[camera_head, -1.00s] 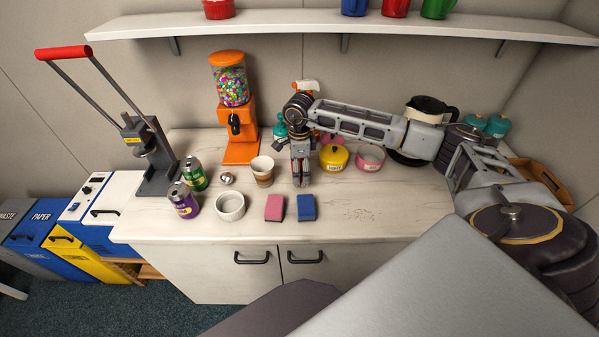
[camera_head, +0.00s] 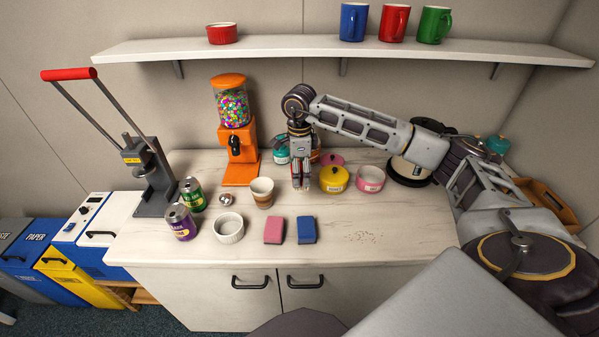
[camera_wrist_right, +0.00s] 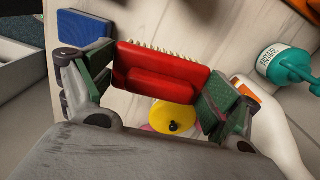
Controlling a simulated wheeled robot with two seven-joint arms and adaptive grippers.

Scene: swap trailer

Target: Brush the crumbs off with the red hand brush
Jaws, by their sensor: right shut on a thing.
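The red hand brush (camera_wrist_right: 160,75) shows large in the right wrist view, its pale bristles along the upper edge. My right gripper (camera_wrist_right: 152,88) is shut on it, one finger at each end. In the head view my right gripper (camera_head: 301,180) points down over the middle of the counter, and the brush is mostly hidden behind its fingers. I cannot tell whether the brush touches the counter. The crumbs (camera_head: 362,237) lie scattered on the pale counter (camera_head: 400,240) to the right of the blue sponge. My left gripper is not in view.
A pink sponge (camera_head: 274,230) and a blue sponge (camera_head: 306,230) lie in front of the gripper. A yellow pot (camera_head: 334,180) and a pink bowl (camera_head: 370,179) stand to its right, a paper cup (camera_head: 262,193) to its left. The counter around the crumbs is clear.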

